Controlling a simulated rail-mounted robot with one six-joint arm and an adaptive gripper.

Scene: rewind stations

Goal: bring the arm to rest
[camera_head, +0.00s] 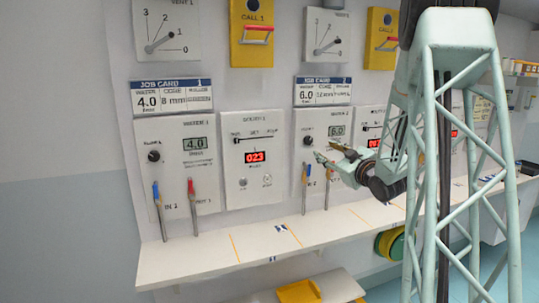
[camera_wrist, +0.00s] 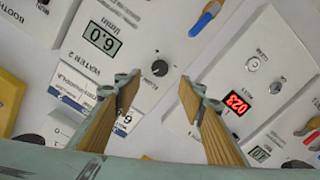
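My gripper (camera_head: 337,157) is in front of the second station's panel in the head view, above the shelf. In the wrist view my gripper (camera_wrist: 158,88) shows two wood-coloured fingers spread apart, with nothing between them. The white WATER 2 panel (camera_wrist: 140,42) lies beyond the fingertips. Its dark flow knob (camera_wrist: 160,68) shows just past the gap, apart from the fingers. Its display (camera_wrist: 103,38) reads 6.0. My arm reaches in from the right in the head view and hides part of the wall.
A white shelf (camera_head: 190,262) runs below the panels. Blue- and red-handled tools (camera_head: 192,205) stand upright by the first station. A counter display (camera_head: 255,156) reads 023. Yellow CALL units (camera_head: 251,35) and vent dials (camera_head: 166,32) are higher up. Floor shows at lower right.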

